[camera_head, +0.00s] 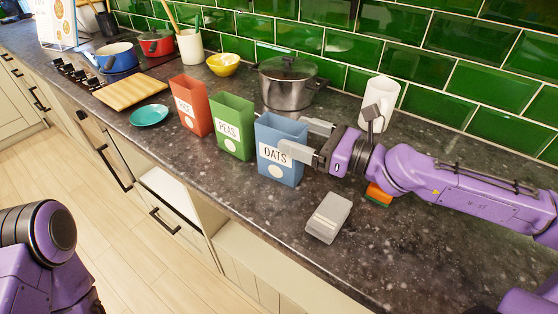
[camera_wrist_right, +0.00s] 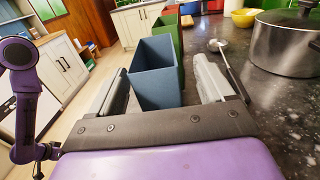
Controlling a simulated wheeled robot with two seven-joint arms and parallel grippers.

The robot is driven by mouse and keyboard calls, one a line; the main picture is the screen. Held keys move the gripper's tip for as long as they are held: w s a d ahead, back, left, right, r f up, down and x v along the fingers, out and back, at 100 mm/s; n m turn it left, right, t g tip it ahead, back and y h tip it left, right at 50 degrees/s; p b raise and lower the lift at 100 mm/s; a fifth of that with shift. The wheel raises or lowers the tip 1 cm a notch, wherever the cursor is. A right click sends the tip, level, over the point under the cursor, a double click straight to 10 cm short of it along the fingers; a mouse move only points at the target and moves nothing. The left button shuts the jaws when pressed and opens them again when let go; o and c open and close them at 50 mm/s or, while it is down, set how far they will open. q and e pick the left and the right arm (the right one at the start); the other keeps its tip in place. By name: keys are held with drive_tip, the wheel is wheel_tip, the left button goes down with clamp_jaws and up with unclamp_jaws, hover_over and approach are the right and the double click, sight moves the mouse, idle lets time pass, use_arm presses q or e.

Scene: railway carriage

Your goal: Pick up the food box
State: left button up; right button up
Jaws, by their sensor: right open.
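The blue box labelled OATS (camera_head: 280,165) stands upright and open-topped on the dark counter. My right gripper (camera_head: 305,139) is open, with its two fingers at opposite sides of the blue box's upper part. In the right wrist view, the blue box (camera_wrist_right: 156,75) lies between the spread fingers, with gaps visible; contact is unclear. The green box labelled PEAS (camera_head: 232,127) and a red labelled box (camera_head: 191,105) stand to its left. My left arm shows at the lower left of the head view, but its gripper is out of frame.
A grey container (camera_head: 329,218) lies near the front edge. An orange-green sponge (camera_head: 378,195) is under my right arm. A ladle (camera_wrist_right: 226,58) lies beside the boxes.

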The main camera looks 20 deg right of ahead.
sight(281, 130)
drive_tip(key=b, duration=0.1)
drive_tip(key=a+f+b, duration=0.1)
drive_tip(key=b, duration=0.1)
drive_tip(key=shift+w+a, duration=0.15)
drive_tip(key=shift+w, duration=0.15)
drive_tip(key=x, duration=0.1)
drive_tip(key=b+x, duration=0.1)
drive_tip(key=shift+w+a+r, duration=0.25)
drive_tip(key=shift+w, duration=0.1)
drive_tip(key=shift+w+a+r, duration=0.1)
drive_tip(key=shift+w+a, duration=0.1)
drive_tip(key=shift+w, duration=0.1)
drive_tip(key=shift+s+r, duration=0.1)
drive_tip(key=shift+r, duration=0.1)
drive_tip(key=shift+s+d, duration=0.1)
drive_tip(key=shift+c, duration=1.2)
drive_tip(key=c, duration=1.2)
